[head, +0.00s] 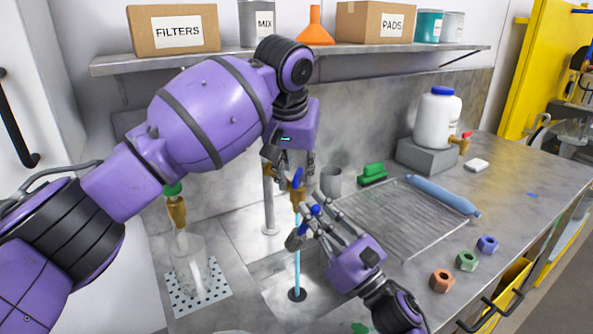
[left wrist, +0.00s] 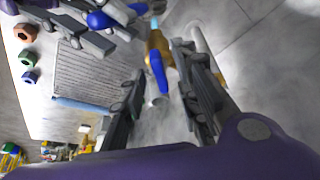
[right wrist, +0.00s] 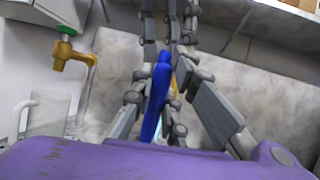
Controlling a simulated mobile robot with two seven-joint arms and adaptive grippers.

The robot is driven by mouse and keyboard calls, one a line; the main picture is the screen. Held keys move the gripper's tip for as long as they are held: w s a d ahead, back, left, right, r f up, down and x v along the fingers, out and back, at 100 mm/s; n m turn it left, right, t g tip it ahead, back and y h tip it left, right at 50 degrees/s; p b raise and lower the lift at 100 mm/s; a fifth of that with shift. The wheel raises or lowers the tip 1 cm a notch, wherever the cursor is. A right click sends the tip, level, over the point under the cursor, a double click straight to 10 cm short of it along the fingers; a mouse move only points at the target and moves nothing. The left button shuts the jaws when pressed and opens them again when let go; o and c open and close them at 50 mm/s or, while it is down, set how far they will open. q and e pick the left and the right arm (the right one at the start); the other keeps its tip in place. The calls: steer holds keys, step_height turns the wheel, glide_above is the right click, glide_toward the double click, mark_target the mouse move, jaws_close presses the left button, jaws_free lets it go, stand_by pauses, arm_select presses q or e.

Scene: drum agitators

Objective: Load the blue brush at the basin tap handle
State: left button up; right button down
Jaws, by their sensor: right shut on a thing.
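The basin tap is brass with a blue handle (head: 298,178), and a stream of water (head: 297,250) falls from it to the drain. My left gripper (head: 289,165) is above the tap with its fingers pointing down. In the left wrist view its fingers stand apart, with the blue tap handle (left wrist: 157,72) between them; contact is unclear. My right gripper (head: 318,218) is shut on the blue brush (head: 315,210), just right of the stream. The brush's blue handle (right wrist: 155,105) shows between the fingers in the right wrist view. Its bristles are not clearly visible.
Right of the basin lie a wire rack (head: 400,222), a blue roller (head: 443,195) and several coloured nuts (head: 466,261). A shelf (head: 220,61) with boxes overhangs the back.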

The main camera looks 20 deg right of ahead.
arm_select(q)
steer(key=shift+f, duration=0.15)
jaws_close()
steer(key=shift+w+m, duration=0.1)
steer(key=shift+m, duration=0.2)
steer(key=shift+w+a+m+g+h, duration=0.1)
steer(key=shift+m+g+h, duration=0.35)
steer(key=shift+m, duration=0.85)
steer(key=shift+w+a+m+g+h, duration=0.1)
steer(key=shift+m+g+h, duration=0.3)
steer(key=shift+m, duration=0.9)
steer(key=shift+d, duration=0.1)
jaws_free()
